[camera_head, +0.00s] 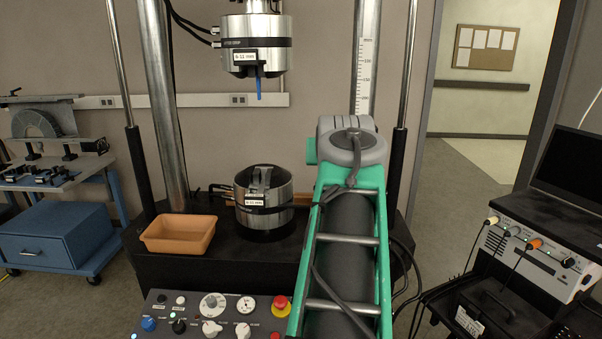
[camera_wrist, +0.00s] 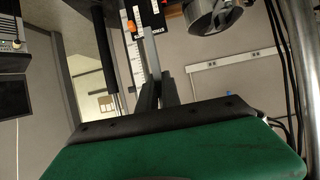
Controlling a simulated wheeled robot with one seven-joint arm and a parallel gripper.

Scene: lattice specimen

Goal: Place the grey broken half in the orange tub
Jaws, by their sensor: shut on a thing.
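In the wrist view my gripper (camera_wrist: 155,85) has its dark fingers shut on a narrow grey bar, which I take to be the grey broken half (camera_wrist: 150,52). The bar sticks out past the fingertips, clear of the cylindrical grip in that view. In the head view the gripper and the bar are hidden behind my green arm. The orange tub (camera_head: 178,233) stands upright at the left of the dark machine base, and the part of its inside that shows looks empty. I cannot make out the tub in the wrist view.
The lower steel grip (camera_head: 264,205) stands right of the tub. The upper grip (camera_head: 254,45) hangs above, with a blue piece (camera_head: 258,83) pointing down. A thick column (camera_head: 165,110) rises behind the tub. A control panel (camera_head: 210,317) lies in front. The air above the tub is clear.

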